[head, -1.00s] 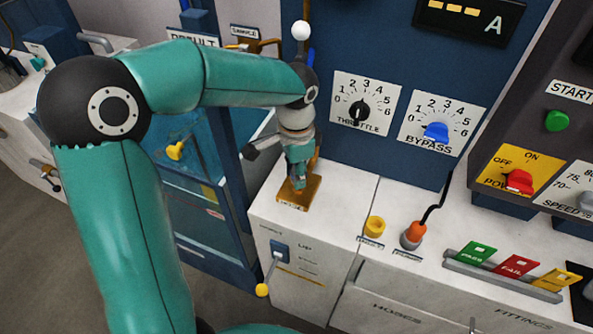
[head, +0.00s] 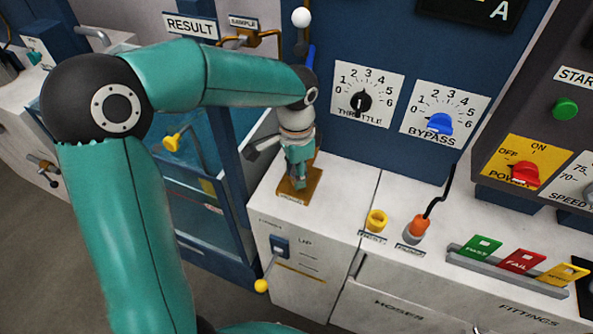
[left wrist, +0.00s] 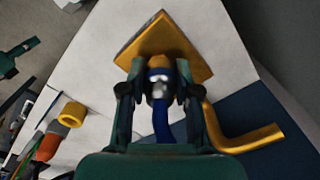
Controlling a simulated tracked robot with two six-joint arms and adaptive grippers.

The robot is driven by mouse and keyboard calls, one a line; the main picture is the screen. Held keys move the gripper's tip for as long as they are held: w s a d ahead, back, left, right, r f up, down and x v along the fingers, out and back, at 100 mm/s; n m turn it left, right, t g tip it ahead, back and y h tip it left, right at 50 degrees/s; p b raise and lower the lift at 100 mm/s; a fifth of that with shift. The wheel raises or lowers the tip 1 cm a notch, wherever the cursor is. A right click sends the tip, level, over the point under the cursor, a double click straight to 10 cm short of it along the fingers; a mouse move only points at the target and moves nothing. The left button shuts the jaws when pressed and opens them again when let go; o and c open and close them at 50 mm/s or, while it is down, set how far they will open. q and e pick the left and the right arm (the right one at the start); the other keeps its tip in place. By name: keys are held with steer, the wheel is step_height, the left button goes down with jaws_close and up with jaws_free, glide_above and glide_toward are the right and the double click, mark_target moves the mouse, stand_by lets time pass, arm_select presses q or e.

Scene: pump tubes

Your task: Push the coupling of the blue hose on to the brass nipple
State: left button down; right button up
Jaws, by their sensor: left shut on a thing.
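My left gripper (head: 299,178) points down over the brass plate (head: 286,194) on the white bench. In the left wrist view the gripper (left wrist: 158,90) is shut on the silver coupling (left wrist: 158,89) of the blue hose (left wrist: 162,124). The brass plate (left wrist: 165,35) lies just beyond the fingertips there. The brass nipple is hidden by the gripper and coupling, so I cannot tell whether the coupling is seated on it. A bit of the blue hose (head: 310,56) shows above my wrist in the head view. My right gripper is not in view.
A yellow ring (head: 377,219) and an orange plug (head: 420,225) with a black cable stand to the right on the bench. The blue panel with the throttle dial (head: 361,101) rises behind. A yellow-knobbed lever (head: 262,286) sticks out at the bench front.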

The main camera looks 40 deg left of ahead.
arm_select(q)
steer(key=c, duration=0.7)
jaws_free()
steer(key=shift+c, duration=0.2)
step_height(320, 180, up, 12)
steer(key=shift+f, duration=0.1)
stand_by(0.5)
